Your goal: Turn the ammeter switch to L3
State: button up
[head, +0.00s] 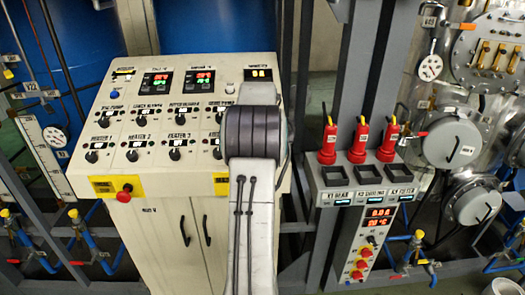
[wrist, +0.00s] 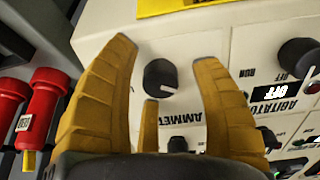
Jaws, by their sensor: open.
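The ammeter switch (wrist: 159,76) is a round dark knob on the cream panel, beside a label starting "AMMET". A pale mark on it points to the lower right in the wrist view. My gripper (wrist: 165,54) has its yellow fingers spread wide. One finger is at the left of the knob, one at the right, and a shorter one shows below it. I see no clear contact with the knob. The position markings around the knob are not readable. In the head view my arm covers this part of the panel, and the knob and fingers are hidden.
The control panel (head: 112,101) carries several other knobs and displays. An agitator knob (wrist: 297,52) sits right of my fingers.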

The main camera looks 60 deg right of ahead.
jog(key=shift+d+f, duration=0.1)
jog(key=shift+f, duration=0.2)
jog(key=shift+c, duration=0.4)
jog(key=shift+f, duration=0.1)
grip_shut()
